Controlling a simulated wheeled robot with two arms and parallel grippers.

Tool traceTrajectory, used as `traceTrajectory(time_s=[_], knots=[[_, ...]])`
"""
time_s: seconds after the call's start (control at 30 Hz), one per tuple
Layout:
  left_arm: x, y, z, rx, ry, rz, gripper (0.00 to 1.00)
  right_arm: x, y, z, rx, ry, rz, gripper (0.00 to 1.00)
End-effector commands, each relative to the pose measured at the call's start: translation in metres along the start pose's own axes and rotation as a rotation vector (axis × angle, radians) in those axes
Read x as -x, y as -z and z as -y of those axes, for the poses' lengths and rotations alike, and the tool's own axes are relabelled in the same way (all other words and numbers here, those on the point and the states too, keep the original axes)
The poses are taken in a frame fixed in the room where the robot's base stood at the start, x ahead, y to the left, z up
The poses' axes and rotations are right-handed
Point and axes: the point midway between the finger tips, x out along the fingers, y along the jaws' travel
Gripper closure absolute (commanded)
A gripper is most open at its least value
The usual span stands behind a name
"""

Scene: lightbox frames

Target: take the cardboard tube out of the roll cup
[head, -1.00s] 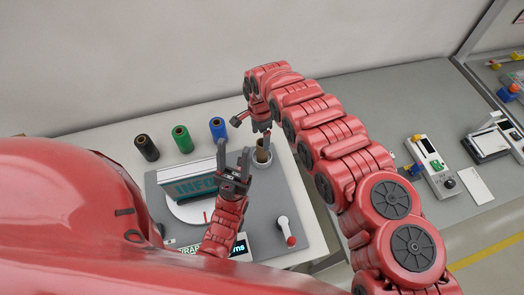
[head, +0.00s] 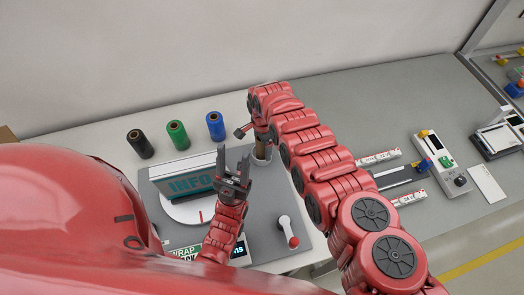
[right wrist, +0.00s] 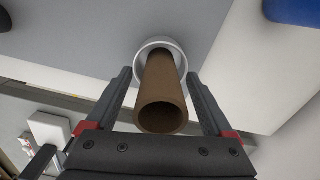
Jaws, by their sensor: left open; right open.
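The brown cardboard tube (right wrist: 160,95) stands in the round grey roll cup (right wrist: 165,43) in the right wrist view. My right gripper (right wrist: 159,76) is open, one finger on each side of the tube, with gaps visible beside it. In the head view the tube (head: 262,144) and cup (head: 260,160) are partly hidden under my right gripper (head: 259,131). My left gripper (head: 235,166) is open and empty, fingers up, in front of the turntable and left of the cup.
Black (head: 139,144), green (head: 178,135) and blue (head: 215,126) rolls stand at the back left. A box marked INFO (head: 186,186) is on a white turntable (head: 187,213). A lever (head: 288,232) sits at the front right. Devices (head: 440,162) lie on the right counter.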

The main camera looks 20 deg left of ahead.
Motion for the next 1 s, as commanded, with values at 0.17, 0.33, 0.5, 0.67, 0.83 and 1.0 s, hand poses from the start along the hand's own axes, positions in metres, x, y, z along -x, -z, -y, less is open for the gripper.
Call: traceTrajectory(time_s=[0.17, 0.33, 0.5, 0.67, 0.83, 1.0], knots=[[-0.0018, 0.0003, 0.0001, 0.000, 0.000, 0.000, 0.50, 0.0022, -0.0002, 0.0005, 0.001, 0.001, 0.000, 0.15], [-0.0019, 0.0004, 0.0001, 0.000, 0.000, -0.001, 0.50, 0.0022, -0.0002, 0.0004, 0.001, 0.001, 0.000, 0.46], [-0.0018, 0.0003, 0.0001, 0.000, 0.000, 0.000, 0.50, 0.0021, -0.0002, 0.0004, 0.001, 0.001, 0.000, 0.77], [-0.0018, 0.0003, 0.0001, 0.000, 0.000, 0.000, 0.50, 0.0020, -0.0002, 0.0004, 0.001, 0.001, 0.000, 1.00], [-0.0018, 0.0003, 0.0001, 0.000, 0.000, -0.001, 0.50, 0.0018, -0.0003, 0.0002, 0.001, 0.000, 0.000, 1.00], [-0.0051, 0.0009, 0.0003, 0.000, 0.000, 0.000, 0.50, 0.0054, -0.0003, 0.0003, 0.001, 0.001, 0.000, 1.00]])
